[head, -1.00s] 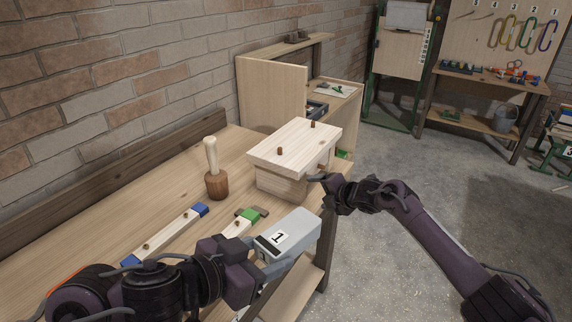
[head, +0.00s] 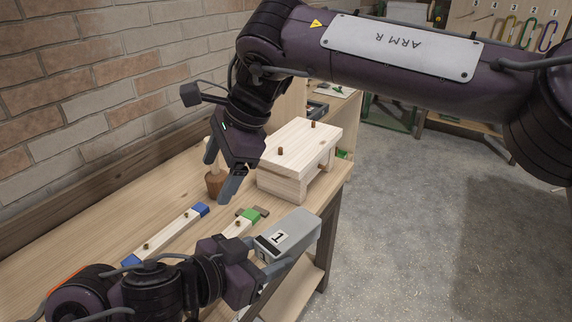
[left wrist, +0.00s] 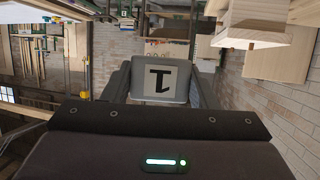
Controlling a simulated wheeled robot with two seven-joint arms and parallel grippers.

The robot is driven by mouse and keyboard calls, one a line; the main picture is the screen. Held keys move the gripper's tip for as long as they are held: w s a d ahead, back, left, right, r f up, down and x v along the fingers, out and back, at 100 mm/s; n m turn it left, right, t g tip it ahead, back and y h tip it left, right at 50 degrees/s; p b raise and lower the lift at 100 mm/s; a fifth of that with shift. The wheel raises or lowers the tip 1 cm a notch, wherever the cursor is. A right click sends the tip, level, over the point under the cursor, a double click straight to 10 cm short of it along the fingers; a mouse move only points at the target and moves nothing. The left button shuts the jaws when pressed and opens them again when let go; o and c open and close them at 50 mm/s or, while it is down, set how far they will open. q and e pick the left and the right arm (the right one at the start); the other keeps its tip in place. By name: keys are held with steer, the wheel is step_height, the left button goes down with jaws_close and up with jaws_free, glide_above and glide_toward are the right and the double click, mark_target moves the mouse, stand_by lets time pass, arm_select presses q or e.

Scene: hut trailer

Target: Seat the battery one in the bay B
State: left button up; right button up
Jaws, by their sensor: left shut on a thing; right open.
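Battery one is a grey box with a black "1" on a white label (head: 278,238). My left gripper (head: 268,262) is shut on it and holds it in front of the workbench edge, in the air. In the left wrist view the battery (left wrist: 160,62) sits between the two fingers, its label upside down. My right gripper (head: 230,188) is open and empty, with fingers pointing down over the bench, in front of the mallet and left of the wooden box. I cannot make out a bay marked B in either view.
A wooden box with a pegged top (head: 300,142) stands on the workbench (head: 160,212). A mallet (head: 215,184), a blue-ended bar (head: 175,232) and a green-ended piece (head: 247,216) lie nearby. Open concrete floor (head: 400,240) is on the right.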

mark_target(286, 227)
steer(key=s+d+r+n+h, duration=0.2)
steer(key=d+h, duration=0.1)
steer(key=d, duration=0.3)
steer(key=s+d+r+n+h, duration=0.2)
steer(key=d, duration=0.4)
steer(key=f, duration=1.2)
steer(key=shift+a, duration=0.2)
arm_select(q)
steer(key=shift+d, duration=0.1)
arm_select(e)
steer(key=c, duration=1.1)
arm_select(q)
steer(key=o, duration=1)
arm_select(e)
steer(key=shift+c, duration=0.8)
arm_select(q)
steer(key=shift+o, duration=1.2)
